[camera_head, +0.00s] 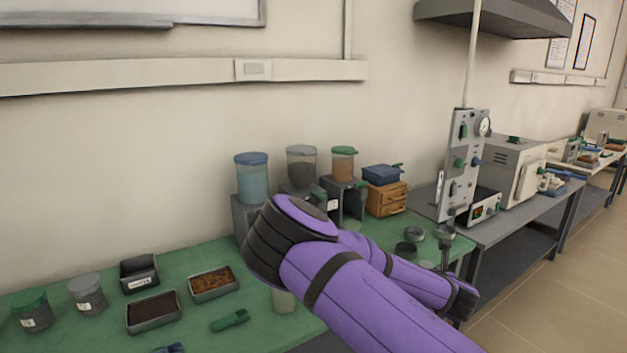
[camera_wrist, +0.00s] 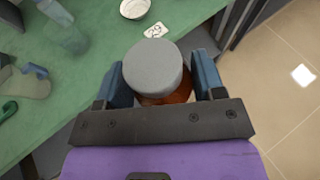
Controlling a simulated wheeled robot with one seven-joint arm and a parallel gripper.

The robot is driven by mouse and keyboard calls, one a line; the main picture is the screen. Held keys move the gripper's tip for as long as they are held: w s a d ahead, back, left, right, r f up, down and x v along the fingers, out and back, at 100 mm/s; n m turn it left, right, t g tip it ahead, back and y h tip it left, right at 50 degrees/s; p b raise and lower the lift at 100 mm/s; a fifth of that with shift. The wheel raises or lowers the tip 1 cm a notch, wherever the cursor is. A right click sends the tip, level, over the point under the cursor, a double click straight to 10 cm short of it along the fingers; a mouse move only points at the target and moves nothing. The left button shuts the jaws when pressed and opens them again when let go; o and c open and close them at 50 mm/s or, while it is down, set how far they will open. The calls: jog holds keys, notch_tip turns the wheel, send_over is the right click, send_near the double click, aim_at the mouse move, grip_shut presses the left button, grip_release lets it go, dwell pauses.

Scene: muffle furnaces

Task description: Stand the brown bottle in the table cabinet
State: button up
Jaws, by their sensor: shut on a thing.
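My gripper (camera_wrist: 158,72) has its two blue fingers on either side of a bottle with a round grey cap (camera_wrist: 153,68). Its brown body (camera_wrist: 178,95) shows below the cap, and the fingers are shut on it. In the wrist view the bottle is over the table's edge, with floor to the right. In the head view my purple arm reaches right, and I cannot make out the bottle there. Small grey open-fronted cabinets (camera_head: 345,203) stand at the back of the green table, partly hidden by my arm. A wooden drawer box (camera_head: 386,199) stands beside them.
Lidded jars (camera_head: 252,180) stand on the grey cabinets, and a blue case (camera_head: 382,174) lies on the drawer box. Trays (camera_head: 153,312), jars and a green scoop (camera_head: 230,321) fill the left of the green table (camera_head: 192,262). A grey control panel (camera_head: 462,165) stands at the right.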

jog(key=shift+s+d+f, duration=0.25)
jog(key=shift+s+d, duration=0.05)
jog(key=s+f, duration=0.5)
jog(key=f, duration=0.1)
jog(key=shift+f, duration=0.25)
jog(key=shift+s, duration=0.1)
